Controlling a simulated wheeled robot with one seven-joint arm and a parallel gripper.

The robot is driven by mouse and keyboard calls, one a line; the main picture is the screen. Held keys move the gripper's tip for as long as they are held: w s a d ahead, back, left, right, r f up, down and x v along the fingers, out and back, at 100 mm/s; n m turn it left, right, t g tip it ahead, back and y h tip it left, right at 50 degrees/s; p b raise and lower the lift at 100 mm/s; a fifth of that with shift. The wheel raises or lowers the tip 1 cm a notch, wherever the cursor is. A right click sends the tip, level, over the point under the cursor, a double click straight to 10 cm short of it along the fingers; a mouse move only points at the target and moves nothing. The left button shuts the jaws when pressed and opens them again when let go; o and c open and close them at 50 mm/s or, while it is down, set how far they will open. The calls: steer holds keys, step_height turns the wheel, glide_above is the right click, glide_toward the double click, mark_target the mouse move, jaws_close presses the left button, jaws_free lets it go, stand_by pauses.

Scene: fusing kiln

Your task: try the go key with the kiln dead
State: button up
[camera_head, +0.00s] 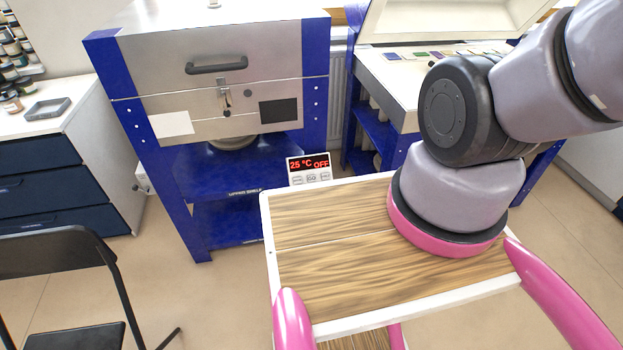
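The kiln (285,62) is a steel box with a dark handle (216,66) in a blue frame, and its lid is down. A small white controller (293,170) is at the kiln's lower right front. Its red display (309,164) reads 25 °C OFF. Below the display is a row of keys, and the middle one looks like the go key (311,178); the lettering is small. My arm is at the right, and its end is outside the picture. My gripper is not in view, so its state and what it may hold are hidden.
My wooden deck with a white rim is in front of the controller. A black folding chair (70,250) stands at the lower left. A white worktop with navy drawers (50,163) is at the left. Floor is clear between chair and deck.

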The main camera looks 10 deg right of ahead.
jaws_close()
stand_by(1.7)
